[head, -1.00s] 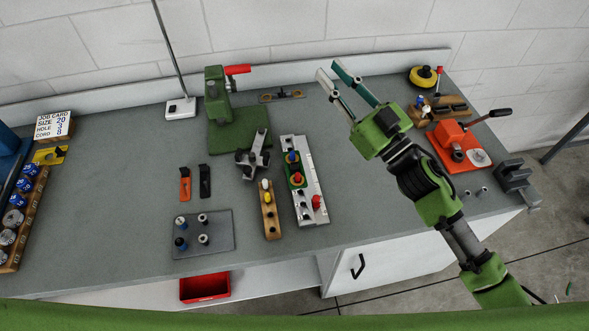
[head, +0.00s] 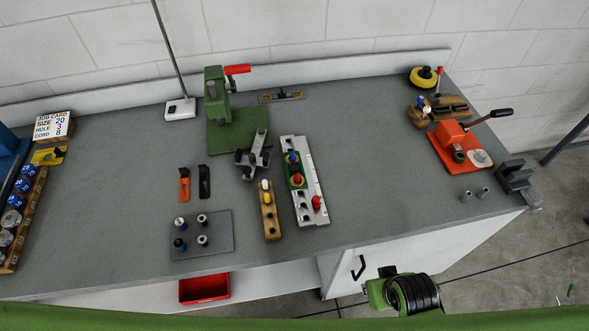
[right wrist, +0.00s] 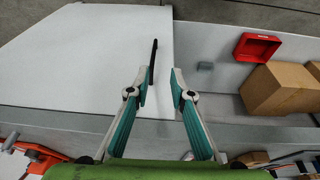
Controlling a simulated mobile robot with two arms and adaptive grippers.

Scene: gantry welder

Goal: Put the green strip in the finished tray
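A narrow green piece (head: 303,182), possibly the green strip, lies under the blue and red knobs on the grey metal rail (head: 312,208). The knobs hide most of it. A red bin (head: 204,288) sits below the bench front and also shows in the right wrist view (right wrist: 257,46); I cannot tell whether it is the finished tray. My right gripper (right wrist: 162,72) is open and empty, in front of the white cabinet door (right wrist: 90,55). The door's black handle (right wrist: 154,60) appears beside its left fingertip. My left gripper is not in view.
Cardboard boxes (right wrist: 280,88) stand near the red bin. On the bench are a green press (head: 236,130), a wooden block with knobs (head: 269,212), a grey peg plate (head: 202,235) and an orange lever tool (head: 455,140). The bench's right middle is clear.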

